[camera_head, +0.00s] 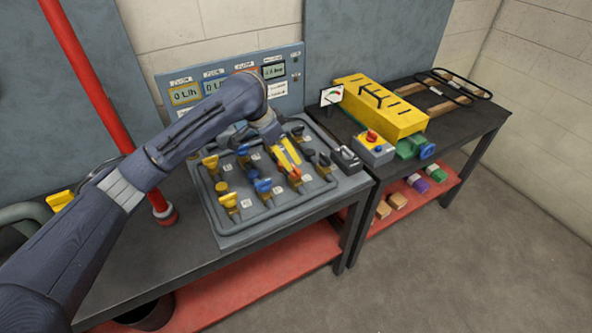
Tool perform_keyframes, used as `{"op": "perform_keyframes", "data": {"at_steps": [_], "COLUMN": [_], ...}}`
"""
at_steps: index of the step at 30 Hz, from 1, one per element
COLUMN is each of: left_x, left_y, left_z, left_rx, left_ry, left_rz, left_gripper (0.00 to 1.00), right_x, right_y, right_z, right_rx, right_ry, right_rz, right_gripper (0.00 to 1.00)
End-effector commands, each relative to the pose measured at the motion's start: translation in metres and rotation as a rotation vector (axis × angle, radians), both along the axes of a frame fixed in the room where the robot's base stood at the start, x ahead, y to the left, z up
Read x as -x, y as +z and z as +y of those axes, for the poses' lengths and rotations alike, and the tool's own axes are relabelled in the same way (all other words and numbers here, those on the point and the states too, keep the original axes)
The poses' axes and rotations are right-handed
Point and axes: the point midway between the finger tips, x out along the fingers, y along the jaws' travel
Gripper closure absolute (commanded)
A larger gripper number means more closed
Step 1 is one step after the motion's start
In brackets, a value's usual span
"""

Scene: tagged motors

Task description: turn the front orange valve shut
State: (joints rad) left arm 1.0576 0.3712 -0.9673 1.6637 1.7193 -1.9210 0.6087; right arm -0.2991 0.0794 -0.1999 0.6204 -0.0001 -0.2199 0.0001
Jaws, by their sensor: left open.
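The valve panel (240,228) lies on the dark bench, with yellow, blue and orange handles in rows. The front orange valve (296,175) is at the panel's right front, just below the fingertips of my left gripper (290,160). The gripper points down at it and is open, with yellow on its fingers. The gripper partly hides the orange column, and I cannot tell whether it touches the handle. Yellow valves (230,200) stand at the left and blue valves (263,186) in the middle. My right gripper is out of view.
A display board (210,100) stands behind the panel. A red pipe (95,80) rises at the left. On the right bench are a yellow motor housing (385,112) and a control box with a red button (373,147). The floor (480,260) at the right is clear.

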Motion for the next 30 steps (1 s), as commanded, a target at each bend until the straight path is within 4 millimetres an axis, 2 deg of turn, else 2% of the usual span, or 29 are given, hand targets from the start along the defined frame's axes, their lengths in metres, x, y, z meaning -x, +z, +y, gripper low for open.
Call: {"op": "perform_keyframes", "data": {"at_steps": [6, 13, 21, 30], "left_x": [-0.006, -0.012, -0.017, -0.019], "left_y": [-0.038, -0.069, -0.088, -0.092], "left_z": [-0.014, -0.025, -0.032, -0.033], "left_rx": [0.002, 0.001, 0.002, 0.0], "left_ry": [0.001, 0.0, -0.001, 0.0], "left_rz": [0.006, 0.004, 0.001, 0.0], "left_gripper": [0.29, 0.29, 0.29, 0.29], "right_x": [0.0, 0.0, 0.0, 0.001], "right_y": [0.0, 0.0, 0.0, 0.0], "right_z": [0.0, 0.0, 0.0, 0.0], "right_rx": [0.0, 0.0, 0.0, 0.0], "right_ry": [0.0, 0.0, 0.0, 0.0], "right_rz": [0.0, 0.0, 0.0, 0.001], "right_gripper": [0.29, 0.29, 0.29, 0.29]}}
